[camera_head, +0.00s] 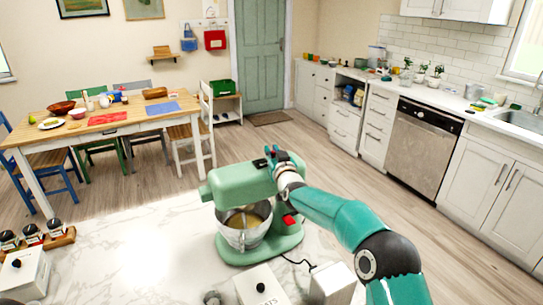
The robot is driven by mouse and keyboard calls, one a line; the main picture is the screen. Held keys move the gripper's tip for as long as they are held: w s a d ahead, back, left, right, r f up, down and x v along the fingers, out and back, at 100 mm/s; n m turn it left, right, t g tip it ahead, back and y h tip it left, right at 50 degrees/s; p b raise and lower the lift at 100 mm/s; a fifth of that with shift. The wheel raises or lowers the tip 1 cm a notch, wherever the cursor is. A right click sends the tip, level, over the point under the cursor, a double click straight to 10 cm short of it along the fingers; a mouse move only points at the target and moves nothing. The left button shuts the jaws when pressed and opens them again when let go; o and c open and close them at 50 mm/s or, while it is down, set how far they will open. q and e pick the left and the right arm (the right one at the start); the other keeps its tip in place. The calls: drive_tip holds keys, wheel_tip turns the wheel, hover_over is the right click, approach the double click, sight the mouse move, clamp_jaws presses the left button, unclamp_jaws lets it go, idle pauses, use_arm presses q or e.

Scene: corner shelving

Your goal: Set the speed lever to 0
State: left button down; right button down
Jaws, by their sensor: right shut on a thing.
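A mint-green stand mixer (222,184) stands on the white marble counter, with its head pointing left over a metal bowl (243,232) that holds a pale yellow mix. A red part (290,220) shows low on the mixer's right side, clear of my gripper. My right gripper (273,155) is at the upper right end of the mixer's head and is shut. Small dark and red bits show at its fingertips. The part between the fingers, seemingly the speed lever, is mostly hidden, and its setting cannot be read. My left gripper is not in view.
White canisters (262,289) stand in front of the mixer, and a black cord (296,262) lies to its right. A wooden rack with jars (33,235) and a white box (24,274) are at the left. The counter's marble left of the mixer (135,250) is clear.

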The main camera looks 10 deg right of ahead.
drive_tip(key=c, duration=1.1)
unclamp_jaws()
drive_tip(key=shift+d, duration=0.25)
drive_tip(key=shift+a, duration=0.1)
drive_tip(key=shift+s, duration=0.15)
drive_tip(key=s, duration=1.1)
drive_tip(key=shift+s+d, duration=0.3)
drive_tip(key=shift+d, duration=0.1)
